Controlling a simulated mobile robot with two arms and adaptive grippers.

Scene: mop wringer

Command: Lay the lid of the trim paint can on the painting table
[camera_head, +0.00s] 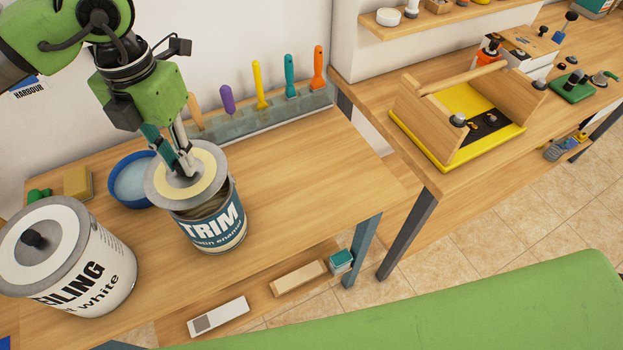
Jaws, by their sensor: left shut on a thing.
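The trim paint can (215,226) stands upright on the wooden painting table (300,185), with a blue label reading TRIM. Its lid (208,192), a grey disc with a cream ring, is over the can's mouth and looks tilted, with a dark gap showing below its front edge. My left gripper (185,168) is shut on the lid at its centre from above; the knob between the fingers is mostly hidden. I cannot tell whether the lid still touches the can's rim at the back. My right gripper is not in view.
A ceiling paint can (95,268) stands at the front left. A blue bowl (128,190) and a yellow sponge (77,182) are behind it. A rack (270,118) of colourful tools lines the back. The table right of the trim can is bare. A second table (395,90) holds a wooden caddy.

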